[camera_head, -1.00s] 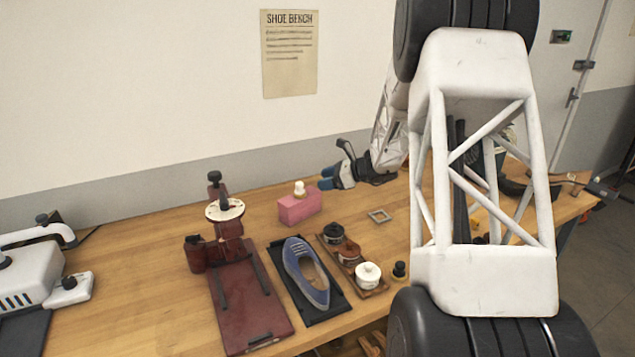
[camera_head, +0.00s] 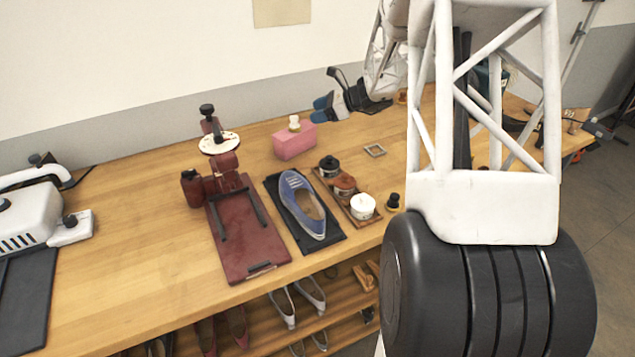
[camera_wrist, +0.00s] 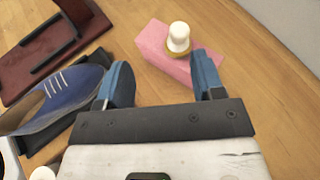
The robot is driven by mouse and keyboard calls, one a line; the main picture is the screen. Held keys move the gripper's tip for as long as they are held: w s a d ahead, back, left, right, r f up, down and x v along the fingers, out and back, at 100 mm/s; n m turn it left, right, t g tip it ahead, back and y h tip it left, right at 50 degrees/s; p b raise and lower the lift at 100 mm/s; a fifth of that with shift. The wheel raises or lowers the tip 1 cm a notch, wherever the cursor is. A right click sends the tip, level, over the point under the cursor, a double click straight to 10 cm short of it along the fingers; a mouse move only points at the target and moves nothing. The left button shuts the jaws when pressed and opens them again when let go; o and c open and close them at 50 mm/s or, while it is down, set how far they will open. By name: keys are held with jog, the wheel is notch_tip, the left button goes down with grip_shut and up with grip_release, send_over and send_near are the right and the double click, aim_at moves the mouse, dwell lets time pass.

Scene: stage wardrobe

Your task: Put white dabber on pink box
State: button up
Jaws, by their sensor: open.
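The pink box (camera_head: 294,141) stands on the wooden bench toward the wall. The white dabber (camera_head: 294,123) stands upright on top of the box. In the wrist view the dabber (camera_wrist: 178,38) has a white rounded head over a tan base and rests on the pink box (camera_wrist: 160,50). My gripper (camera_head: 322,106) is open and empty, just right of the box and above the bench. In the wrist view its blue fingertips (camera_wrist: 163,72) are apart, with the dabber beyond them and not between them.
A red stand (camera_head: 245,230) and a blue shoe on a black mat (camera_head: 330,242) are left and front of the box. A wooden tray (camera_head: 359,213) holds several jars, with a small black-topped item (camera_head: 393,202) beside it.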

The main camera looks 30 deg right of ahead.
jog(key=s+a+r+n+g+h, duration=0.25)
jog(key=s+a+r+n, duration=0.25)
jog(key=s+a, duration=0.45)
jog(key=s+a+r+n+g+h, duration=0.1)
jog(key=s+a+r+n+g, duration=0.2)
jog(key=s+a+r+n, duration=0.45)
jog(key=s+a+n+h, duration=0.2)
jog(key=s+n, duration=0.1)
jog(key=s, duration=0.6)
jog(key=s+a+f+n+h, duration=0.1)
jog(key=s+a+n+h, duration=0.1)
jog(key=s, duration=0.8)
jog(key=s+a+f+n+h, duration=0.1)
jog(key=s+a+n+h, duration=0.2)
jog(key=s+n, duration=0.3)
jog(key=shift+s, duration=2.25)
jog(key=shift+t+h, duration=0.25)
